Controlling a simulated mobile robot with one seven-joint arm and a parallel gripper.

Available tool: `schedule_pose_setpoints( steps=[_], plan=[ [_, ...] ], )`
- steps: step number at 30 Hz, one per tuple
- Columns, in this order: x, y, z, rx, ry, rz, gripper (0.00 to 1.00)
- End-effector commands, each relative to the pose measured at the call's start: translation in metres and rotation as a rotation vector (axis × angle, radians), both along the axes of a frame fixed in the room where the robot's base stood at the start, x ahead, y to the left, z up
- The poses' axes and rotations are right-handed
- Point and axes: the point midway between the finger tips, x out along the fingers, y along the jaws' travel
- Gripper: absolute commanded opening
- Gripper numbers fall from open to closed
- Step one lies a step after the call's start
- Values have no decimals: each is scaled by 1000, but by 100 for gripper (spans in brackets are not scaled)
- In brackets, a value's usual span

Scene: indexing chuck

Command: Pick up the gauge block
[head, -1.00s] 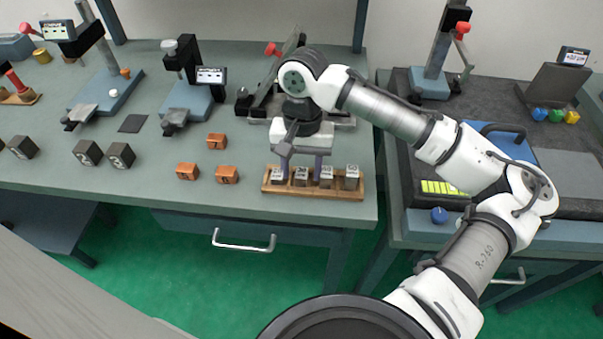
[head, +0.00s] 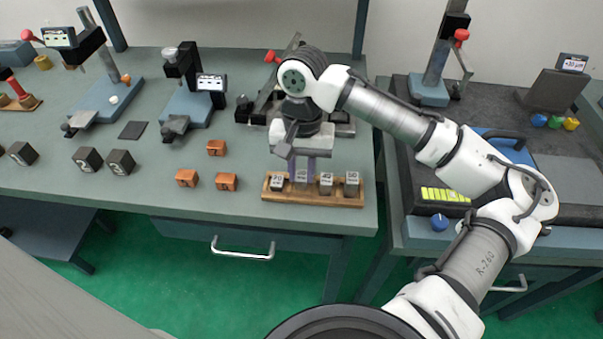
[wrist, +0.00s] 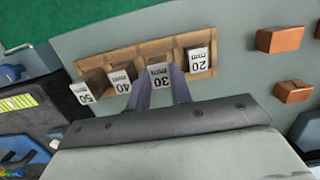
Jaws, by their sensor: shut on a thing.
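The gauge blocks are grey with white number labels and stand in a row in a wooden rack (head: 335,201). My gripper (wrist: 164,86) is shut on the block labelled 30 (wrist: 160,76), with one finger on each side of it. This block appears to be still in line with the others in the rack; I cannot tell if it is raised. In the wrist view the 20 block (wrist: 197,61) is to its right, and the 40 block (wrist: 121,82) and 50 block (wrist: 85,92) are to its left. In the head view my gripper (head: 302,175) partly hides the 30 block.
Several orange blocks (head: 226,182) and dark numbered cubes (head: 121,162) lie left of the rack. Gauge stands (head: 187,110) stand behind them. A second bench (head: 400,236) with a dark top is at the right, past a gap. The bench's front edge is close before the rack.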

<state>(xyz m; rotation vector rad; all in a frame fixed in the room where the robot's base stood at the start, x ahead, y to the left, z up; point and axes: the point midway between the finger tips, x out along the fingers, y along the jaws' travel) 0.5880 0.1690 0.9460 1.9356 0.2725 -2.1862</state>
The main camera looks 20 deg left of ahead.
Motion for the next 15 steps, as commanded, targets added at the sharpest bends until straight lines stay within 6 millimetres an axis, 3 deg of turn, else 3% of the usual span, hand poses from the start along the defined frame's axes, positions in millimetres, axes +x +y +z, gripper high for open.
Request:
schedule_pose_setpoints(
  steps=[5,15],
  plan=[
    [1,1,36,2,-4,1,0],
    [0,0,136,-1,-7,-2,0]
  ],
)
